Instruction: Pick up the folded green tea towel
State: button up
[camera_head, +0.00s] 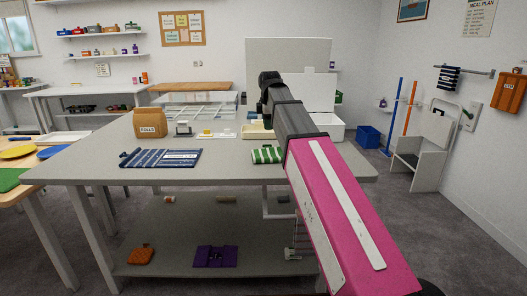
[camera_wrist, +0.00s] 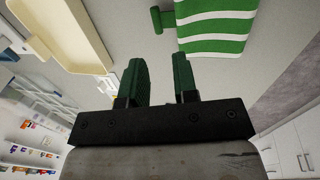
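The folded green tea towel (camera_head: 267,155), with white stripes, lies on the grey table near its front edge, left of my arm. In the wrist view the towel (camera_wrist: 217,28) is at the top right, with a small green tab or roll at its left side. My gripper (camera_wrist: 160,60) has two green fingers standing apart, with only bare tabletop showing between them. The fingers are clear of the towel in that view. In the head view I cannot make out the fingers.
A cream tray (camera_head: 257,132) sits behind the towel and also shows in the wrist view (camera_wrist: 66,30). A blue striped cloth (camera_head: 160,158) lies to the left. A brown bag marked "ROLLS" (camera_head: 150,123) stands behind that cloth. Tabletop between the two cloths is clear.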

jog(key=f, duration=0.3)
jog(key=w+f, duration=0.1)
jog(key=f, duration=0.3)
jog(key=w+f, duration=0.1)
jog(key=f, duration=0.2)
jog(key=shift+w+f, duration=0.25)
jog(key=shift+f, duration=0.05)
grip_shut()
